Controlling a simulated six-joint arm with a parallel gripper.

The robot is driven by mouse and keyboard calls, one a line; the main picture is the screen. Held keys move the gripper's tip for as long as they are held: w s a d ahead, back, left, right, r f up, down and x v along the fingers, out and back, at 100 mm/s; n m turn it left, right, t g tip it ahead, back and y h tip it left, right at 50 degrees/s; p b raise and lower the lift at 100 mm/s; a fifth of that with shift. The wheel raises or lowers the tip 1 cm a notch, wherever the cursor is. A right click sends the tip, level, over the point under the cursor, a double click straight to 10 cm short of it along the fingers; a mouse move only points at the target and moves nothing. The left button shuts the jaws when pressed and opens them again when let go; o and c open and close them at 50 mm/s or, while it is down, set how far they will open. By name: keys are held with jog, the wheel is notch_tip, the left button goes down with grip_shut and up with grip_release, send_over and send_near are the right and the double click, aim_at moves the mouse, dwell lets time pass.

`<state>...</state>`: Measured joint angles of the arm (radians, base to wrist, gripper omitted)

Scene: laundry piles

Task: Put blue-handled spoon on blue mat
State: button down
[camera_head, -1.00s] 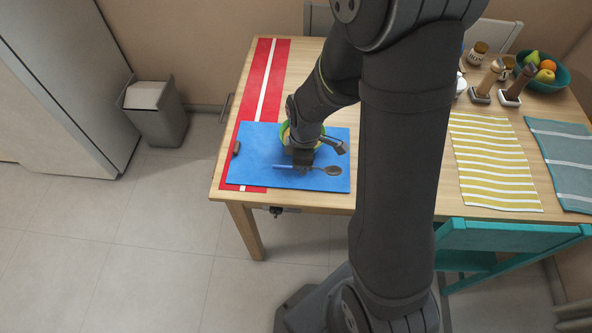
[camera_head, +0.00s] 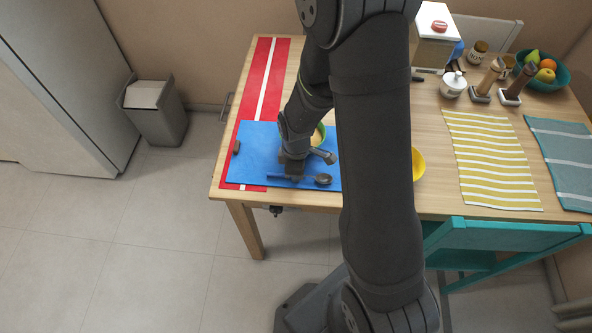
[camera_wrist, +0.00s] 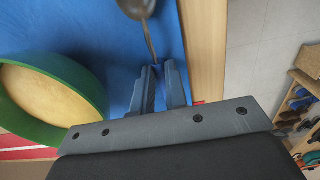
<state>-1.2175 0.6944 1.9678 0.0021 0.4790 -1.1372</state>
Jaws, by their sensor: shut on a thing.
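My gripper (camera_head: 293,172) is shut on the blue-handled spoon (camera_head: 323,180), whose dark bowl points right in the head view. In the wrist view the fingers (camera_wrist: 160,72) close around the handle, and the spoon's bowl (camera_wrist: 137,6) is at the top edge. The spoon is over the front part of the blue mat (camera_head: 258,140), which also shows in the wrist view (camera_wrist: 90,25). I cannot tell whether the spoon touches the mat. Part of the handle is hidden by the fingers.
A green bowl (camera_head: 322,130), partly hidden by my arm, stands on the mat behind the gripper; its rim is close in the wrist view (camera_wrist: 85,72). A yellow bowl (camera_head: 419,164) is to the right.

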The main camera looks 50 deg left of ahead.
jog(key=c, duration=1.4)
grip_release()
jog(key=shift+c, duration=0.2)
notch_tip(320, 180, up, 12)
jog(key=shift+r, duration=0.15)
notch_tip(320, 180, down, 12)
jog(key=shift+f, duration=0.15)
jog(key=shift+r, duration=0.2)
